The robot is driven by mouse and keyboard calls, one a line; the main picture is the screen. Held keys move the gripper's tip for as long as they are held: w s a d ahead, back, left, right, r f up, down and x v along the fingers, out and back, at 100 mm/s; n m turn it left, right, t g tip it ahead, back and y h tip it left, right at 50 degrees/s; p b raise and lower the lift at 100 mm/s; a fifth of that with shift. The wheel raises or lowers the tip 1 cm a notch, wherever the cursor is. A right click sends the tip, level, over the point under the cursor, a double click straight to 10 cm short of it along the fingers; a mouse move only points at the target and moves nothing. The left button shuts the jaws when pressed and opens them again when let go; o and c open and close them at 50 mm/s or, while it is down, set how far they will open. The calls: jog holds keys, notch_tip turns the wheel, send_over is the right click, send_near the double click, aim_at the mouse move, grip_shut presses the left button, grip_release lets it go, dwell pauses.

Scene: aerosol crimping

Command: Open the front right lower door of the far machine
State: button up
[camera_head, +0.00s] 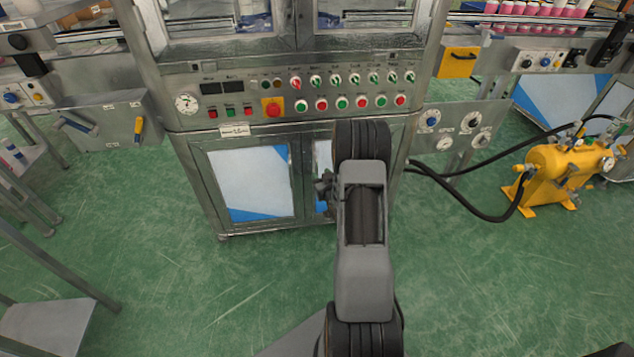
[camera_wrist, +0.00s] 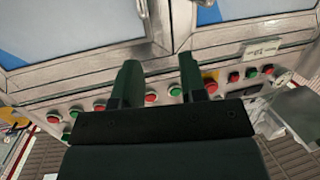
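The steel machine stands ahead with two lower doors. Its front right lower door (camera_head: 322,160) is mostly hidden behind my arm in the head view. In the wrist view, which shows the machine upside down, this door (camera_wrist: 70,48) is at upper left, with a white and blue panel. It looks shut. A thin upright piece (camera_wrist: 147,18), possibly its handle, is near its inner edge. My gripper (camera_wrist: 158,64) is open, with its two dark fingers apart and nothing seen between them. It points toward the seam between the doors. In the head view only a dark part of it shows beside my arm.
The left lower door (camera_head: 248,182) is shut. A control panel with buttons (camera_head: 300,105) is above the doors. A yellow pump (camera_head: 565,170) with black hoses (camera_head: 470,205) stands at right. Green floor in front is clear. A grey table (camera_head: 45,325) is at lower left.

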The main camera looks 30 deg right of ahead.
jog(key=t+b, duration=0.1)
jog(key=b, duration=0.1)
send_near(317, 168)
jog(key=d+v, duration=0.1)
jog(key=v, duration=0.2)
jog(key=a+f, duration=0.1)
jog(key=shift+m+t, duration=0.3)
jog(key=shift+m, duration=0.1)
jog(key=b+x, duration=0.3)
jog(key=x, duration=1)
jog(key=shift+w+d, duration=0.15)
jog(key=shift+w, duration=0.15)
jog(key=shift+c, duration=0.5)
grip_shut()
